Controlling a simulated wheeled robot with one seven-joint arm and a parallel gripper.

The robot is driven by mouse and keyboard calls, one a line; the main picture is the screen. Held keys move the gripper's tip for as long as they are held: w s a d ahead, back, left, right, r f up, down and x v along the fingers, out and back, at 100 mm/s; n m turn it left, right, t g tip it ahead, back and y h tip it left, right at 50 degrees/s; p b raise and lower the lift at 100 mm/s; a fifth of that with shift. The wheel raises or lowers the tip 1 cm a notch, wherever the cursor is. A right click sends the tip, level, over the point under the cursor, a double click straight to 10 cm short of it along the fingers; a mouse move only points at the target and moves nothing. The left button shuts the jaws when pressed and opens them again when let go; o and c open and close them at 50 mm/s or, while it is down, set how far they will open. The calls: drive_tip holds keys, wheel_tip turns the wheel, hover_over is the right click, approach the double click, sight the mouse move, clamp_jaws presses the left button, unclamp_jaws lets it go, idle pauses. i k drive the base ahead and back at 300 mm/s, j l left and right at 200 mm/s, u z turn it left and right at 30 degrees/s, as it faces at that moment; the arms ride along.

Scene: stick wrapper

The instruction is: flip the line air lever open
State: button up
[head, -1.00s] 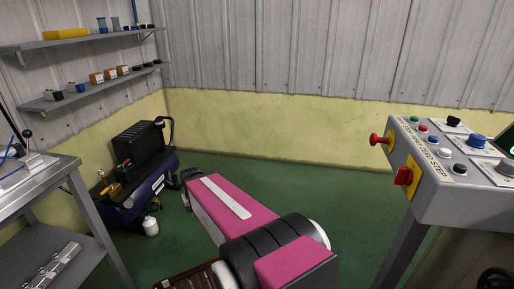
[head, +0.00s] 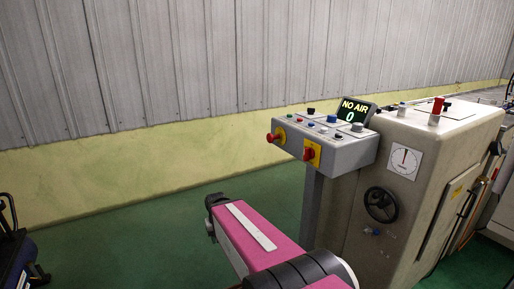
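I cannot pick out the line air lever for certain. The wrapper machine (head: 385,150) stands at the right, with a display (head: 355,110) reading "NO AIR" and 0. A red-topped upright part (head: 436,112) stands on its top. A small blue fitting (head: 374,232) sits low on its front, below a black handwheel (head: 381,204); it is too small to tell its form. My pink arm reaches in from the bottom, with a dark part at its far end. I see no gripper fingers.
The grey control box (head: 335,152) juts left on a post, with red and yellow switches and several buttons. A round dial (head: 404,159) is on the machine's front. Part of the blue compressor (head: 18,262) shows at the lower left. The green floor (head: 130,240) between is clear.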

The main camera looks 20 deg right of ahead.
sight(496, 169)
drive_tip(key=k+u, duration=0.2)
drive_tip(key=k, duration=0.65)
drive_tip(key=k+j+u, duration=0.2)
drive_tip(key=k, duration=0.65)
drive_tip(key=k+l+u, duration=0.15)
drive_tip(key=k+u, duration=0.6)
drive_tip(key=k+j+u, duration=0.15)
drive_tip(key=k+u, duration=0.25)
drive_tip(key=k+j+u, duration=0.25)
drive_tip(key=k+u, duration=0.15)
drive_tip(key=k+l+u, duration=0.2)
drive_tip(key=k+u, duration=0.2)
drive_tip(key=k, duration=0.4)
drive_tip(key=k+u, duration=0.45)
drive_tip(key=k, duration=0.4)
drive_tip(key=k+z, duration=0.1)
drive_tip(key=z, duration=3.45)
